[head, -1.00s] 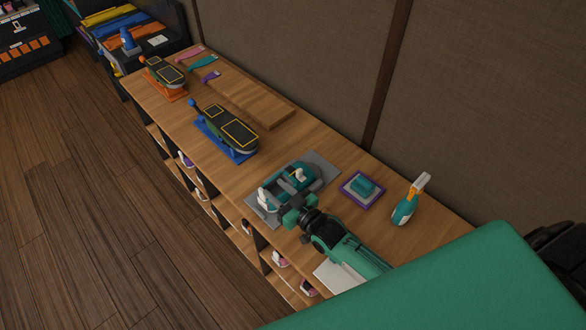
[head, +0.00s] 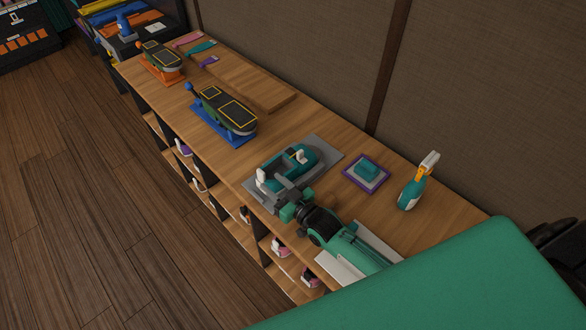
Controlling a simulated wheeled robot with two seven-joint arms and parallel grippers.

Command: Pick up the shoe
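Several small shoes sit in the cubbies under the wooden counter: a white and purple one (head: 183,148), a pinkish one (head: 280,248) and another pinkish one (head: 311,278) among them. Which one is the task's shoe I cannot tell. My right gripper (head: 289,209) is over the counter's front edge, above the cubbies, beside the near edge of a grey mat (head: 322,149). It is small and seen from behind, so its fingers and anything between them are not clear. My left gripper is not in view.
A teal, boat-shaped thing with white parts (head: 300,160) stands on the grey mat. A purple-edged tray (head: 381,182), a spray bottle (head: 417,183), a blue-based device (head: 228,115) and an orange-based device (head: 163,60) share the counter (head: 330,215). Wooden floor lies clear at left.

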